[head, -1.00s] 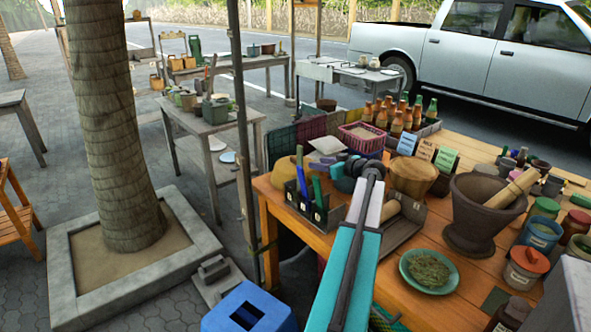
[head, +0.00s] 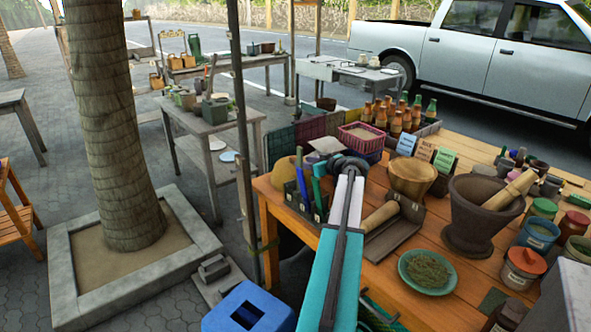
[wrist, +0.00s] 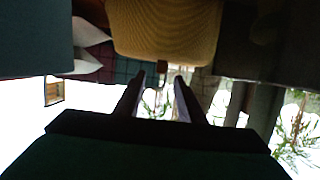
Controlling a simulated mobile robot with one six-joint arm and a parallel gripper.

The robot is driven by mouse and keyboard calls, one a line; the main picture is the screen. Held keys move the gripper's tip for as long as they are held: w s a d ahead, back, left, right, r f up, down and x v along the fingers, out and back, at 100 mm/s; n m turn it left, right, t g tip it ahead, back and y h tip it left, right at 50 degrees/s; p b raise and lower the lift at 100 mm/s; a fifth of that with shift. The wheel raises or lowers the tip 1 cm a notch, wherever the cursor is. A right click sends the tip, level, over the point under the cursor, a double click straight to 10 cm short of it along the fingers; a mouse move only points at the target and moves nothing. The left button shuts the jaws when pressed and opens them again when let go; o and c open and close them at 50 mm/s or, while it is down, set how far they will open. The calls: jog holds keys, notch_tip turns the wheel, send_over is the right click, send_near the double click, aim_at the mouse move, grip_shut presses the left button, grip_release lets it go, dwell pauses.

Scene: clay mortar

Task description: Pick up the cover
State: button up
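The cover, as I take it, is a yellow-tan woven dome (head: 284,172) at the left end of the wooden table, partly hidden behind the black holder. In the wrist view, which looks upside down, a yellow ribbed dome (wrist: 165,30) fills the top middle. A small brown knob (wrist: 162,67) shows at its edge, in line with the gap between my fingers. My gripper (wrist: 160,76) is open, with nothing between the fingertips. The distance to the knob is hard to tell. In the head view my arm hides the fingers.
The black holder (head: 302,205) with green and blue handles stands left of my arm. A wooden bowl (head: 411,178), stone mortar (head: 470,215) and green plate (head: 427,271) are to the right. A pink basket (head: 361,137) and bottles stand behind.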

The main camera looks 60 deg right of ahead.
jog(key=shift+w, duration=0.15)
jog(key=shift+p+x, duration=0.85)
jog(key=shift+x, duration=1.65)
grip_shut()
